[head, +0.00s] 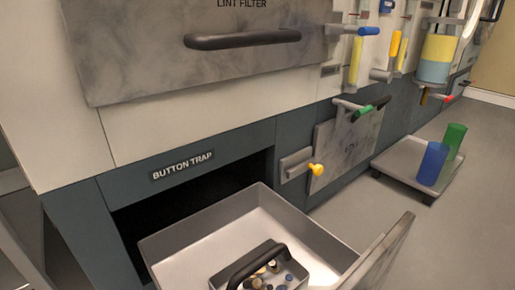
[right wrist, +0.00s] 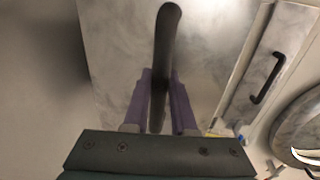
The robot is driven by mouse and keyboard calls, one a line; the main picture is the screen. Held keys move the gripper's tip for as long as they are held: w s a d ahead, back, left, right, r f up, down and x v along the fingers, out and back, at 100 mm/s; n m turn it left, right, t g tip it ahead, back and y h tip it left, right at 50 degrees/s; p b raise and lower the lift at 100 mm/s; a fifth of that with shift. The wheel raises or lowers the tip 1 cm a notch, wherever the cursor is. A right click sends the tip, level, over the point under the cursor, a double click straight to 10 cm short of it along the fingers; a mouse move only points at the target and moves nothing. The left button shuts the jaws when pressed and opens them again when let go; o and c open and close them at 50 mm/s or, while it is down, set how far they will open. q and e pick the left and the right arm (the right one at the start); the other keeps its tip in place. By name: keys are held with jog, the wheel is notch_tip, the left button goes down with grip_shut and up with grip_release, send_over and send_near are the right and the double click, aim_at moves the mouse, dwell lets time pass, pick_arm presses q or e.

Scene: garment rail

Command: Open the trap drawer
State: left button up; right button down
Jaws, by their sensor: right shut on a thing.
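The trap drawer (head: 190,240) stands pulled out of the dark opening below the "BUTTON TRAP" label (head: 182,166) in the head view. Its grey front panel (head: 385,252) is at the lower right, seen from behind. Inside lies a small tray with a dark handle (head: 258,262) and several small round pieces. In the right wrist view, my right gripper (right wrist: 160,75) has its purple fingers shut on a dark bar handle (right wrist: 167,28) on a grey panel, which looks like the drawer front. The head view does not show this grip. My left gripper is not in view.
Above is the "LINT FILTER" panel with a dark handle (head: 243,39). Right of the opening are a yellow knob (head: 317,169) and a green-handled valve (head: 362,114). A low tray (head: 402,163) with blue and green cups stands on the floor at the right.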

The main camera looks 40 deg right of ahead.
jog(key=shift+w, duration=0.1)
jog(key=c, duration=0.7)
grip_release()
jog(key=shift+c, duration=0.2)
jog(key=shift+s+r, duration=0.15)
jog(key=shift+s, duration=0.3)
jog(key=p+v, duration=0.2)
jog(key=v, duration=0.7)
